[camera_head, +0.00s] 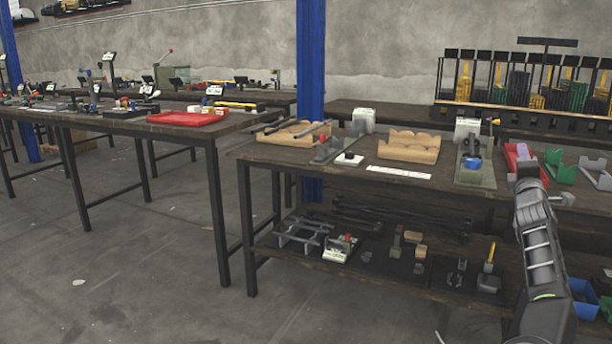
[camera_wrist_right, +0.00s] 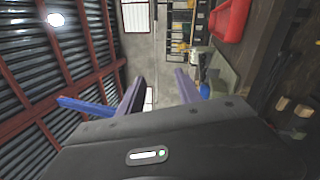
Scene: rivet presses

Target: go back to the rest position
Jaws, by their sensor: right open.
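My right arm rises from the lower right of the head view. Its gripper (camera_head: 528,172) is in front of the near table's right part, and its fingers are too small to read there. In the right wrist view the two fingers of the right gripper (camera_wrist_right: 160,88) stand apart with nothing between them. The gripper is open and empty. My left gripper is in neither view.
The near table (camera_head: 290,158) holds wooden holders (camera_head: 409,148), a press with a blue part (camera_head: 472,163) and a red bin (camera_head: 512,160) close to my right gripper. Its lower shelf carries tools. Another table (camera_head: 110,126) with a red tray (camera_head: 187,119) stands left.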

